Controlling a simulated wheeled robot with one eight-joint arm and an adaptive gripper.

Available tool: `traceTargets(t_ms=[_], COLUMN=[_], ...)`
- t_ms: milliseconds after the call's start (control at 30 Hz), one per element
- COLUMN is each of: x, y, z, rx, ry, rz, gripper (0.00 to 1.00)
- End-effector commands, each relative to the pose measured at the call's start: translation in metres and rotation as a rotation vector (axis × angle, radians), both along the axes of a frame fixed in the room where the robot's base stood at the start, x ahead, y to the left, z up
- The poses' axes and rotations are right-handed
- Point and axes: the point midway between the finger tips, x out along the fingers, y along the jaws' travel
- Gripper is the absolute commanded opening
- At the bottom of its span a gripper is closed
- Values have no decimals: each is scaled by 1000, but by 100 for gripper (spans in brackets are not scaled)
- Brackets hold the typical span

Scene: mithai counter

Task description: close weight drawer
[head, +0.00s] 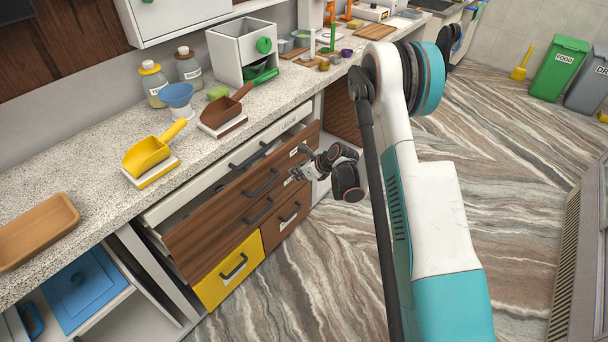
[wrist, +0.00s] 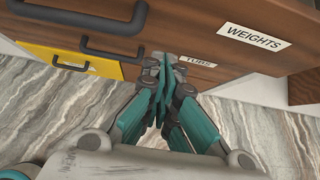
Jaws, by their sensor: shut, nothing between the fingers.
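The weight drawer has a brown wood front (head: 215,207) with a dark bar handle (head: 262,183). It stands out from the counter, with a gap visible behind its top edge at the left. In the wrist view its front (wrist: 195,17) carries a WEIGHTS label (wrist: 253,36). My gripper (head: 298,173) is shut and empty at the right part of the wood fronts. In the wrist view the closed fingertips (wrist: 162,62) are beside the TUBS label (wrist: 198,62), below and left of the WEIGHTS label. I cannot tell whether they touch the wood.
A TUBS drawer handle (wrist: 115,46) lies below the weight drawer's handle. A yellow drawer (head: 230,272) is lower left. Scoops, including a yellow one (head: 150,152), and bottles stand on the speckled counter (head: 95,178). The marbled floor (head: 320,270) before the drawers is clear.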

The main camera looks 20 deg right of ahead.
Motion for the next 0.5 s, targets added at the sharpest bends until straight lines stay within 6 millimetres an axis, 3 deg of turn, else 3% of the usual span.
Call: traceTargets(t_ms=[67, 300, 500], x=[9, 35, 41], y=[7, 24, 28], z=[-14, -12, -10], rx=[-1, -1, -1], ry=[0, -1, -2], rz=[2, 1, 0], gripper=[0, 0, 0])
